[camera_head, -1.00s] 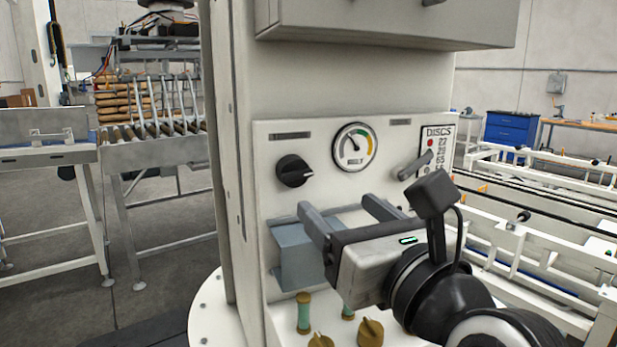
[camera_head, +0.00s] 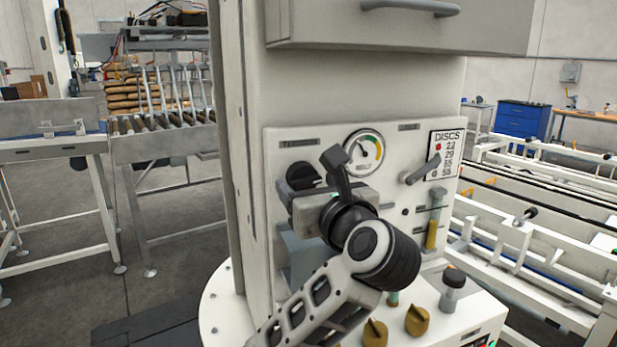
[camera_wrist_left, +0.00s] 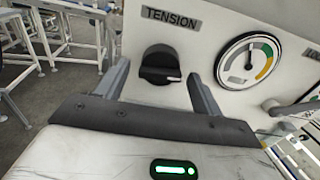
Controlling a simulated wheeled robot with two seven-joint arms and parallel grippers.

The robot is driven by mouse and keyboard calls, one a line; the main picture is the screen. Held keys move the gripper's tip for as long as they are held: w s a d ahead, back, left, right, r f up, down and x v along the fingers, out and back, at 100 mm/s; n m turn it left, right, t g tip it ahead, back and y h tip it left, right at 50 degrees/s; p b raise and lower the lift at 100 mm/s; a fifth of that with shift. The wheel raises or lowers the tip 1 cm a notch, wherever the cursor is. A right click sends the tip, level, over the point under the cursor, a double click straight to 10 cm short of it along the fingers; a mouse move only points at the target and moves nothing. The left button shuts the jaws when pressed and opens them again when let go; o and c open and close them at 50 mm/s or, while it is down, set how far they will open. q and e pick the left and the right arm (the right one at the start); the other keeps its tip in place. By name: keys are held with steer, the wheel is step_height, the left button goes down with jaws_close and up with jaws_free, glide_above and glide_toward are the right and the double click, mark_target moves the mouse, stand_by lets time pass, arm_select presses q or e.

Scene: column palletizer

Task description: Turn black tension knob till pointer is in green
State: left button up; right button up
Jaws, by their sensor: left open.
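The black tension knob (camera_wrist_left: 160,65) sits on the pale panel under a TENSION label (camera_wrist_left: 171,18), its white mark toward the lower right in the left wrist view. In the head view the knob (camera_head: 301,176) is partly hidden by my left gripper (camera_head: 287,190). In the wrist view my left gripper (camera_wrist_left: 158,76) is open, with one finger on each side of the knob and visible gaps between. The gauge (camera_head: 364,152) is right of the knob; its dark pointer appears to lie in the white part, left of the green band. My right gripper is not in view.
A grey lever (camera_head: 422,170) and the DISCS sign (camera_head: 446,155) are right of the gauge. Brass knobs (camera_head: 417,320) stand low on the machine. A grey box (camera_head: 300,262) juts out below my gripper. A cabinet with a handle (camera_head: 410,8) overhangs above.

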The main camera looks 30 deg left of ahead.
arm_select(q)
steer(key=shift+w+a, duration=0.3)
steer(key=shift+a, duration=0.15)
steer(key=c, duration=1)
steer(key=shift+o, duration=0.2)
steer(key=shift+f+m, duration=0.1)
steer(key=shift+m, duration=2.7)
